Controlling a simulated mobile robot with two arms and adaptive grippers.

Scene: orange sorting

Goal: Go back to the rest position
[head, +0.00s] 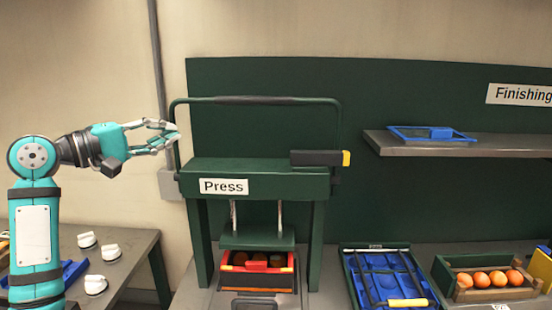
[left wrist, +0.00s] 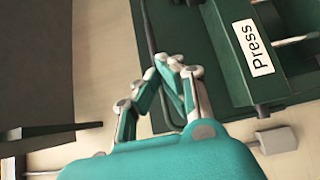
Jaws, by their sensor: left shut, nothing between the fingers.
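My left gripper (head: 170,134) is raised beside the upper left of the green press (head: 260,178), near the left side of its dark handle bar (head: 265,100). Its fingers are shut and empty. In the left wrist view the gripper (left wrist: 170,62) shows with its fingertips together, and the press (left wrist: 262,95) with its label lies to the right. I cannot tell whether the fingers touch the handle frame. My right gripper is in neither view.
A red-rimmed crate (head: 258,285) sits under the press plate. A blue crate (head: 385,275) and a crate of oranges (head: 490,279) stand to the right. A shelf (head: 460,147) holds a blue lid (head: 432,133). White knobs (head: 110,252) are on the left table.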

